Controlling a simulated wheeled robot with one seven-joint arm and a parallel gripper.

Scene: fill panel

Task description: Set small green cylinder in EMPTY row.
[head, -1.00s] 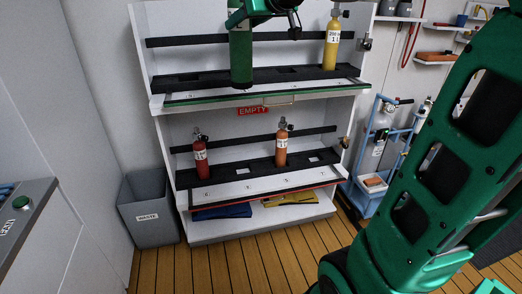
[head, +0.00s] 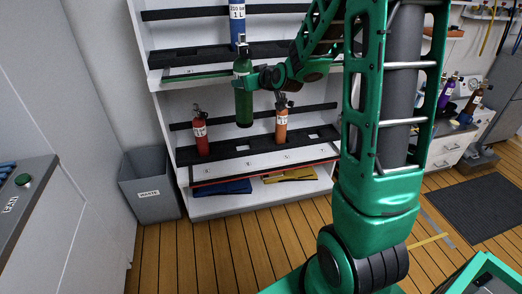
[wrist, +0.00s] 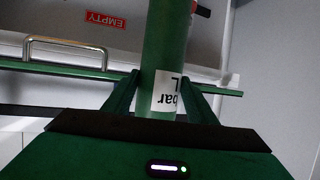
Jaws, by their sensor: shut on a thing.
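The green cylinder (head: 243,104) hangs upright in my gripper (head: 249,77), in front of the shelf unit. In the wrist view the cylinder (wrist: 166,35) stands between the shut fingers (wrist: 160,85), its label upside down. Its bottom is above the lower black rack (head: 262,156). The red EMPTY sign (wrist: 106,20) shows in the wrist view; it is not visible in the head view now. A red cylinder (head: 201,136) and an orange cylinder (head: 281,124) stand in the lower row, with pale slot openings between and right of them.
A blue cylinder (head: 237,22) stands on the upper shelf (head: 180,75); my arm covers that shelf's right part. A metal handle (wrist: 65,48) and green-edged shelf lip are close by my gripper. A grey waste bin (head: 150,185) stands left of the unit.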

